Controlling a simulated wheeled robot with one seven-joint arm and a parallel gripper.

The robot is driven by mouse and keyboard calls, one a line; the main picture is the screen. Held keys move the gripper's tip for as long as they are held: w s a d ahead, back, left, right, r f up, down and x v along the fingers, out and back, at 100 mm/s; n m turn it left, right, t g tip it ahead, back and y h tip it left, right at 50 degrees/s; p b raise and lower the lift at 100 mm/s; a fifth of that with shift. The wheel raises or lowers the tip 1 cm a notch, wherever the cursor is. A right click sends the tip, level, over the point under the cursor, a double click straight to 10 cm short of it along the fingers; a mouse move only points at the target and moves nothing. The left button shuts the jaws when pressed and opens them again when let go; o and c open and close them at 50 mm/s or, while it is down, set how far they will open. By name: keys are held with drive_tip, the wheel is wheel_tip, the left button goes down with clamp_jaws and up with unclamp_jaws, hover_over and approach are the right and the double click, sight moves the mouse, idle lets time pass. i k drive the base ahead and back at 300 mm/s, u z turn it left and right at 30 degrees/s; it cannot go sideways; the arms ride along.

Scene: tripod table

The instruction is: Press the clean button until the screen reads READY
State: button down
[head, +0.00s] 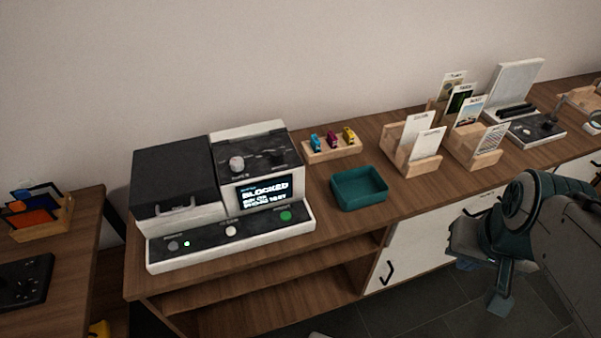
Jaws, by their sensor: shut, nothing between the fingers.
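A black and white machine (178,170) stands on the wooden counter at the left. Its lit screen (264,193) reads BLOCKED in large letters, with smaller lines below that I cannot read surely.
An empty teal tray (359,188) is right of the machine. A wooden rack (332,150) with small coloured items stands behind it. Wooden card holders (412,160) and a white device (515,85) are farther right. A side table (70,255) is at the left.

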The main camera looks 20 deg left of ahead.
sight(230, 231)
drive_tip(key=z, duration=1)
drive_tip(key=k, duration=1.4)
drive_tip(key=u, duration=1.7)
drive_tip(key=i, duration=0.5)
